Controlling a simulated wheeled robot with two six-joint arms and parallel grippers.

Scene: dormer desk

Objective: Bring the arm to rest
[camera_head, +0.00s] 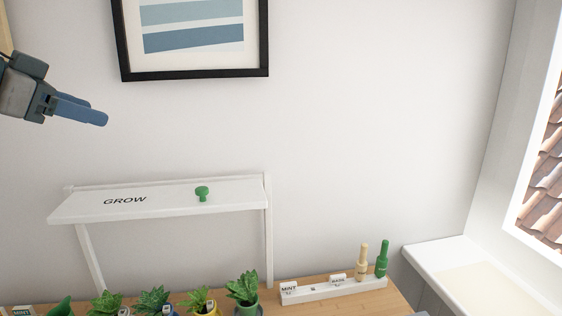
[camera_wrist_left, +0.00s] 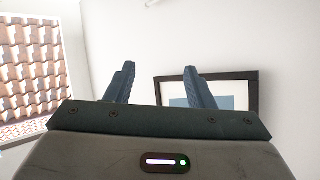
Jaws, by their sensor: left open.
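My left gripper (camera_head: 100,117) comes in from the left edge of the head view, raised in front of the bare wall, above and left of the white shelf. Its blue fingers point right. In the left wrist view the two fingers (camera_wrist_left: 158,84) stand apart with nothing between them, so it is open and empty. My right gripper is in neither view.
A white shelf marked GROW (camera_head: 165,206) carries a green knob-like object (camera_head: 202,193). Potted plants (camera_head: 243,288) and a white rack (camera_head: 333,290) with two bottle-like tools stand on the wooden desk below. A framed picture (camera_head: 195,74) hangs above. A window is at right.

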